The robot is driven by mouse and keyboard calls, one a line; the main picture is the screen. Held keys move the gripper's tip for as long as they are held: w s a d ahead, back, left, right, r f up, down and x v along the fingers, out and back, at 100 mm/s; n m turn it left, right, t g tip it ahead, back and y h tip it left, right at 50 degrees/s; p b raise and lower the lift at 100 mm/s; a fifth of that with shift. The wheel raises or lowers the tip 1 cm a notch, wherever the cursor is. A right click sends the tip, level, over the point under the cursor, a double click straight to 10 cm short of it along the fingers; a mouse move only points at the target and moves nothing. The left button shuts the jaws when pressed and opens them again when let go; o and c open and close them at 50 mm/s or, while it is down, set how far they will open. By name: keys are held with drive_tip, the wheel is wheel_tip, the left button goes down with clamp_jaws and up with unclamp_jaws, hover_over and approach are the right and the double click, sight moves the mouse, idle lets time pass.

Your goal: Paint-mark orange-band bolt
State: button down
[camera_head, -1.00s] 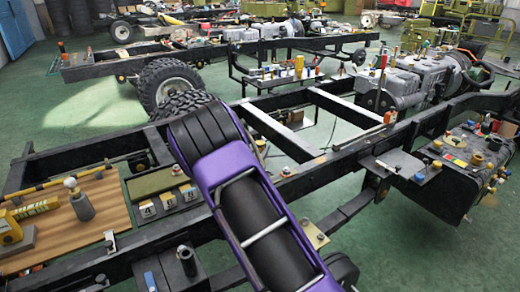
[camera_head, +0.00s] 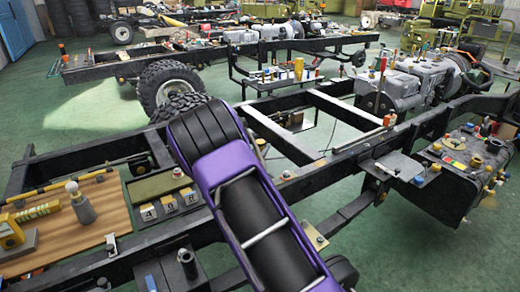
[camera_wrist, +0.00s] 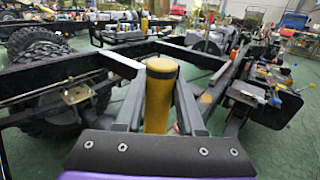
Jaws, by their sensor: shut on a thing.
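The marker stands upright between the two dark fingers, above the chassis frame. Its lower end is hidden behind my gripper's dark front plate. The head view shows my purple arm, but I cannot make out the gripper there. A brass-coloured plate with a bolt (camera_wrist: 75,95) is on the rail at the left of the wrist view. I cannot tell which bolt has an orange band.
The black chassis frame (camera_head: 300,190) spans the head view. A dark tank (camera_head: 437,196) with several fittings is at right. Green floor (camera_head: 340,275) is open at front right.

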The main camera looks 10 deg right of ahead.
sight(260, 142)
drive_tip(key=shift+r+p, duration=1.6)
drive_tip(key=shift+r, duration=0.95)
drive_tip(key=shift+f, duration=0.1)
